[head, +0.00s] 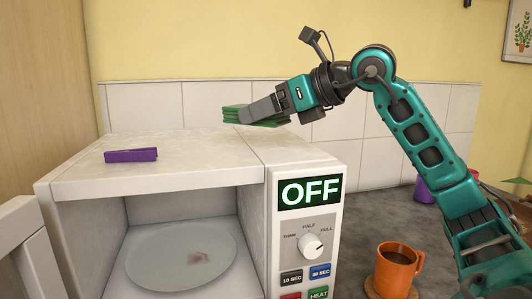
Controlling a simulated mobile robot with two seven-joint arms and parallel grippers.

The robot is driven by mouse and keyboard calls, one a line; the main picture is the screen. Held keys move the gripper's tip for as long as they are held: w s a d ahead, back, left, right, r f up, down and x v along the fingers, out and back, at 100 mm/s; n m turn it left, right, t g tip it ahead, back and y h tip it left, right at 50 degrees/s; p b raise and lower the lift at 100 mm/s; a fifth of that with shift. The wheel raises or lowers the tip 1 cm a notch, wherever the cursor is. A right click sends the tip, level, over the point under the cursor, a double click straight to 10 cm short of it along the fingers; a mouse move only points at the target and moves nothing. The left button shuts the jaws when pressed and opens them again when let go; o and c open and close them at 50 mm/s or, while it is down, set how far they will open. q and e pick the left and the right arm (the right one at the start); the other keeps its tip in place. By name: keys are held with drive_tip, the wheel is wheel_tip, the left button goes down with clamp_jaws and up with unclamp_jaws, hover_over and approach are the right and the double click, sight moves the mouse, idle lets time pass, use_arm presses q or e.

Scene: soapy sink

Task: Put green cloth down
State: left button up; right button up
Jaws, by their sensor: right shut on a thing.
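The green cloth (236,114) is a folded stack, held above the back right part of the microwave top. My right gripper (262,110) is shut on it; a grey finger covers part of the cloth. I cannot tell whether the cloth touches the surface below. My left gripper is not in view.
The white microwave (185,172) has its door (25,250) open at the left and its display reads OFF. A plate (180,255) lies inside. A purple block-like thing (131,155) lies on the top at left. An orange mug (396,270) and a purple container (424,191) stand on the counter at right.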

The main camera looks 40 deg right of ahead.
sight(266, 151)
wheel_tip(266, 151, down, 4)
drive_tip(key=shift+a+b, duration=0.1)
drive_tip(key=shift+b, duration=0.5)
drive_tip(key=shift+f, duration=0.35)
drive_tip(key=shift+s, duration=0.1)
drive_tip(key=shift+f, duration=0.1)
drive_tip(key=shift+f+b, duration=0.2)
drive_tip(key=shift+b, duration=0.15)
drive_tip(key=o, duration=1.3)
drive_tip(key=shift+r, duration=0.1)
